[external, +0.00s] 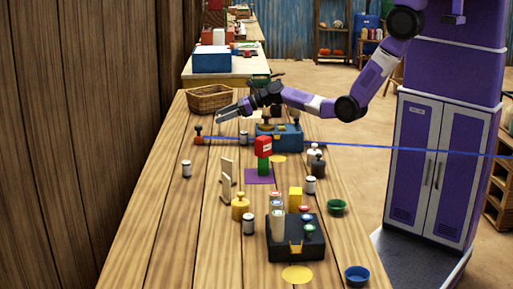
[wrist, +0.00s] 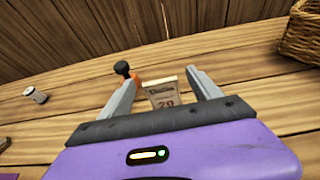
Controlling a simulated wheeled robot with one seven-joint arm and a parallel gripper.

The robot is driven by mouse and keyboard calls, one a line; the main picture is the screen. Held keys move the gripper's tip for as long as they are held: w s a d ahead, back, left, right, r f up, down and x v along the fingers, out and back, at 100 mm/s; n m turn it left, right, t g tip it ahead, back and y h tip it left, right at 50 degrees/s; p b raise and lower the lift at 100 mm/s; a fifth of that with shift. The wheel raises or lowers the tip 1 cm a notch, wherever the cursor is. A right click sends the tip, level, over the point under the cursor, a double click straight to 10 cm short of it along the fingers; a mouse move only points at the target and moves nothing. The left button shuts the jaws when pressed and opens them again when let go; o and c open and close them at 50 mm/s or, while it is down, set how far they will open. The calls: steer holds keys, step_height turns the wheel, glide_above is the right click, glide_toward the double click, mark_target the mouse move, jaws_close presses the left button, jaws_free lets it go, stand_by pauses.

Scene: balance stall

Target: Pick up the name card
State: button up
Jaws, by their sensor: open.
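In the wrist view a small pale card (wrist: 162,95) with a dark line of print and a reddish "20" shows between the fingers of my gripper (wrist: 161,77). Its lower part is hidden behind the gripper body. I cannot tell whether it is the name card, nor whether the fingers touch it. My gripper is open, low over the far part of the wooden table in the external view (external: 226,117). Two upright pale cards, one farther back (external: 227,166) and one nearer (external: 226,188), stand mid-table there; their print is not readable.
An orange-and-black weight (wrist: 128,77) stands beside the left finger. A white jar (wrist: 36,95) is farther left and a wicker basket (wrist: 304,35) is at right. A blue scale (external: 285,138) and a red-and-green object (external: 263,155) stand near my arm. A blue line crosses the external view.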

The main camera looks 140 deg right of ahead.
steer(key=shift+x, duration=0.8)
jaws_close()
steer(key=shift+r, duration=0.1)
